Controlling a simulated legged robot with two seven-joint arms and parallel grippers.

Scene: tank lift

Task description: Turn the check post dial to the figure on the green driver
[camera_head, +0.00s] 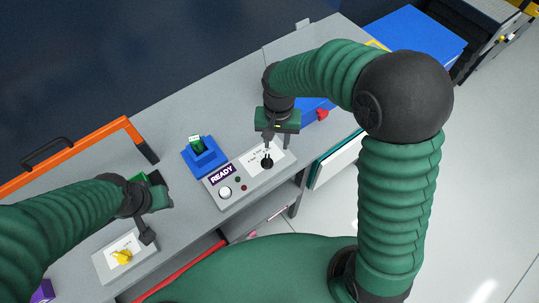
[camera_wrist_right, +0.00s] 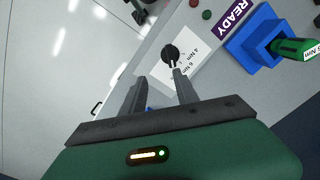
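The check post (camera_head: 232,192) is a grey box with a READY sign, a white round button and a black dial (camera_head: 266,162) on a white printed card. In the right wrist view the dial (camera_wrist_right: 170,52) lies just beyond my fingertips; the card reads 4 Nm and 6 Nm, with more print partly hidden. The green driver (camera_head: 196,143) stands in a blue holder; its Nm tag (camera_wrist_right: 311,50) is too small to read surely. My right gripper (camera_head: 267,142) is above the dial, fingers apart and empty. My left gripper (camera_head: 147,235) is over the left bench; its fingers are unclear.
A white plate with a yellow knob (camera_head: 122,257) lies below my left gripper. The blue holder (camera_head: 208,163) stands behind the check post. A red part (camera_head: 322,115) and blue bin are right of my right gripper.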

